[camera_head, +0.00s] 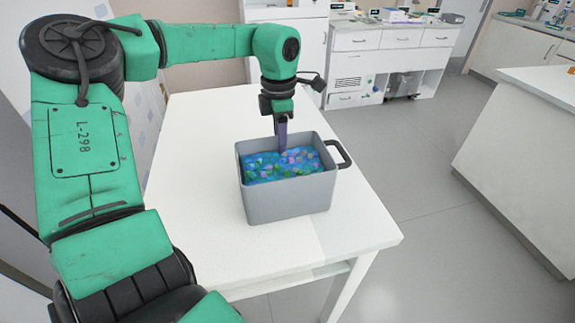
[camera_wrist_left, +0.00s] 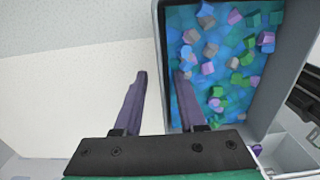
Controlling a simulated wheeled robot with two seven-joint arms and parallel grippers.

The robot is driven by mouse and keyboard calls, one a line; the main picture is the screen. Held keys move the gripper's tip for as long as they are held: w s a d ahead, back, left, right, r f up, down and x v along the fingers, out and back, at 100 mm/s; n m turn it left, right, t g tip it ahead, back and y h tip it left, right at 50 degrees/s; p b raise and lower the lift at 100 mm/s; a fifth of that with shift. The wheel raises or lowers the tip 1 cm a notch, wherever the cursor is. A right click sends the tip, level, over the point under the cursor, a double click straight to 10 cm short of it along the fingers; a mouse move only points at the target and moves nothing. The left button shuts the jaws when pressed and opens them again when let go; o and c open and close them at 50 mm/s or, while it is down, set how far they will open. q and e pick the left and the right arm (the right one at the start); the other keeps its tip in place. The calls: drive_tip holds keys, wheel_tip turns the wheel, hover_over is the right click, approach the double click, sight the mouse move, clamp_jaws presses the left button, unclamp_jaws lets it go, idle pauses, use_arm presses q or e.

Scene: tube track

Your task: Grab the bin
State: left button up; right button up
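A grey bin (camera_head: 290,200) stands on the white table, filled with blue, green and purple cubes. A black handle (camera_head: 343,155) sticks out on its right side. My left gripper (camera_head: 282,147) points down at the bin's far wall. In the left wrist view, the two fingers (camera_wrist_left: 160,76) are apart, and the bin's wall (camera_wrist_left: 160,50) runs between them. One finger is over the cubes and the other is outside the bin. I cannot tell whether either touches the wall. In the head view the outer finger is hidden. My right gripper is out of view.
The white table (camera_head: 205,225) is bare around the bin. A white counter (camera_head: 525,150) stands to the right, across open grey floor (camera_head: 420,165). White cabinets (camera_head: 385,60) with lab items on top stand at the back.

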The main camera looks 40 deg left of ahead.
use_arm(q)
drive_tip(key=shift+s+f, duration=0.15)
drive_tip(key=shift+f, duration=0.85)
clamp_jaws()
idle(0.6)
